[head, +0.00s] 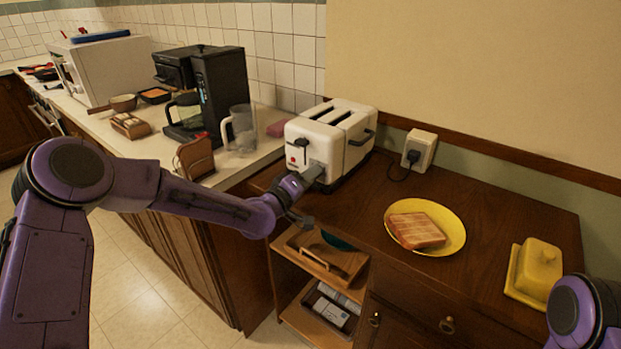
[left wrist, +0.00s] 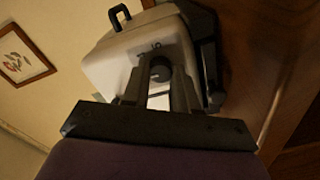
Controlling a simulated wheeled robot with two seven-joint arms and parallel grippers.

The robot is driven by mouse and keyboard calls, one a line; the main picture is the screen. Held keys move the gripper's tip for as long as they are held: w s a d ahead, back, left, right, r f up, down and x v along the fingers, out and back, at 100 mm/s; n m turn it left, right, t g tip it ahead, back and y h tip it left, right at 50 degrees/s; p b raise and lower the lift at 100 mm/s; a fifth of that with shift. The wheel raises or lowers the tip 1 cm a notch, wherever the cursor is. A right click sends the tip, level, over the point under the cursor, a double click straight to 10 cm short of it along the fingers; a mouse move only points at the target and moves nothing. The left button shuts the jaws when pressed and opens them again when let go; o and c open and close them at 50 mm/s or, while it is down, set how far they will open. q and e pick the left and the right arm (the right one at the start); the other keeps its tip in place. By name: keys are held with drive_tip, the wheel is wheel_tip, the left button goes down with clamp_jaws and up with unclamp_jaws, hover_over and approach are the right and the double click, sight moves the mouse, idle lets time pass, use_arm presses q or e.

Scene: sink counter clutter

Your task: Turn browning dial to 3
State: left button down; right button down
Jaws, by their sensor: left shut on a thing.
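A white two-slot toaster (head: 335,135) stands on the wooden cabinet top by the wall. My left gripper (head: 316,172) reaches the front end of the toaster, low down. In the left wrist view the toaster (left wrist: 110,62) fills the middle, tilted in the picture. There the fingers of my left gripper (left wrist: 161,78) are shut on the round dark browning dial (left wrist: 160,66). The dial's setting cannot be told. My right arm shows only at the lower right edge, and its gripper is out of view.
A yellow plate (head: 455,242) with toasted bread (head: 416,230) lies right of the toaster. A yellow butter dish (head: 538,268) is farther right. A clear pitcher (head: 241,130) and black coffee maker (head: 218,88) stand left. A wooden rack (head: 196,158) stands near my left forearm.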

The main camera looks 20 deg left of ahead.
use_arm(q)
drive_tip(key=shift+f+n, duration=0.1)
drive_tip(key=shift+n, duration=0.2)
idle(0.4)
drive_tip(key=c, duration=0.9)
unclamp_jaws()
drive_tip(key=shift+o, duration=0.2)
drive_tip(key=b+v, duration=0.1)
drive_tip(key=v, duration=0.9)
drive_tip(key=shift+s+b, duration=0.3)
drive_tip(key=shift+b, duration=0.05)
drive_tip(key=shift+a, duration=0.15)
